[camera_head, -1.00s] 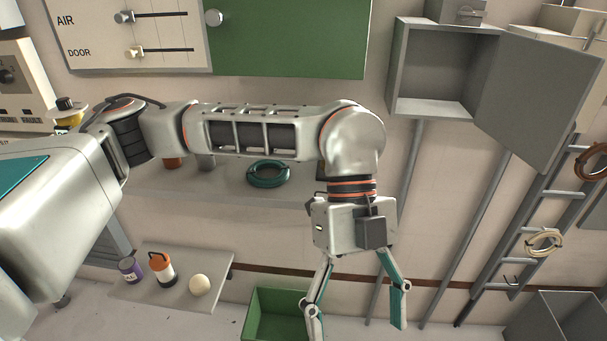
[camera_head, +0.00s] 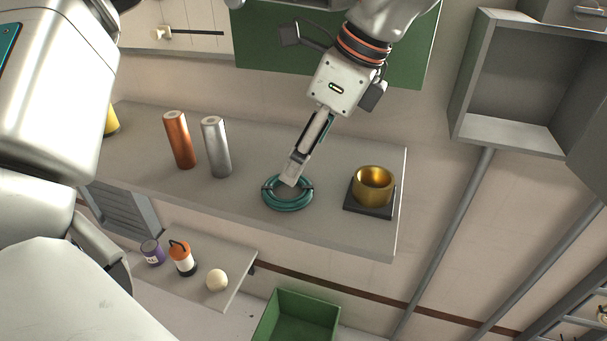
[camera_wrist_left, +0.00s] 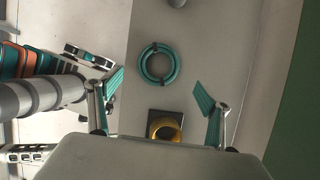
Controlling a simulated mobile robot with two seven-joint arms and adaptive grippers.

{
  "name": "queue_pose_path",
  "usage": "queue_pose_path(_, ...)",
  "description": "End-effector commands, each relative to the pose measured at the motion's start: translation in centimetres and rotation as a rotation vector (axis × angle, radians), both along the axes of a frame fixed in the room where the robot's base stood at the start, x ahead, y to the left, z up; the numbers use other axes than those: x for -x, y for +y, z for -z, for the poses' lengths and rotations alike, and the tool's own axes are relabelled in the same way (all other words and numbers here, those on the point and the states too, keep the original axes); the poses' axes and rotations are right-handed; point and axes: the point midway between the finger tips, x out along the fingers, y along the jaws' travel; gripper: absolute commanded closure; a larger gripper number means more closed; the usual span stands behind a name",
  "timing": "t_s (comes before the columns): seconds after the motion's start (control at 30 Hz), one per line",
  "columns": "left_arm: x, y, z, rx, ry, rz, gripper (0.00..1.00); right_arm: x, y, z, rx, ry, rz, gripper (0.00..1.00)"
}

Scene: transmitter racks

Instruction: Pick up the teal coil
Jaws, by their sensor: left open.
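The teal coil (camera_head: 287,206) lies flat on the grey shelf (camera_head: 335,225), with dark bands around its ring. My left gripper (camera_head: 291,181) points down at it in the head view and overlaps its far edge; whether it touches cannot be told. In the left wrist view the coil (camera_wrist_left: 143,68) lies ahead of my left gripper (camera_wrist_left: 158,81), whose two teal-padded fingers are spread apart with nothing between them. My right gripper does not show.
A gold ring (camera_head: 374,186) on a dark square base sits right of the coil. Copper (camera_head: 179,140) and silver (camera_head: 216,147) cylinders stand to its left. A lower shelf holds a purple can (camera_head: 152,252), an orange-white bottle (camera_head: 183,259) and a pale ball (camera_head: 216,280). A green bin (camera_head: 300,318) is below.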

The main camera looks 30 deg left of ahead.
Motion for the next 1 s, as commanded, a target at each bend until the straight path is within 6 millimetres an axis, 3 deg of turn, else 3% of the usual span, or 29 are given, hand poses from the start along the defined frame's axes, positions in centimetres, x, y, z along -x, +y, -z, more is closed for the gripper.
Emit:
queue_pose_path(0.37,0.3,1.1,2.9,-0.002,0.002,-0.002,0.22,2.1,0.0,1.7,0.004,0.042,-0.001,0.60)
queue_pose_path(0.7,0.8,2.4,7.0,-0.001,0.003,-0.002,0.22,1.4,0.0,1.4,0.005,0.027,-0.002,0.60)
queue_pose_path(0.97,0.8,2.5,7.4,0.000,0.000,-0.001,0.22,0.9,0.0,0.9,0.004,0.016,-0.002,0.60)
queue_pose_path(1.0,0.8,2.5,7.3,0.000,0.000,-0.001,0.29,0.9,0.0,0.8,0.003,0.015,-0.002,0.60)
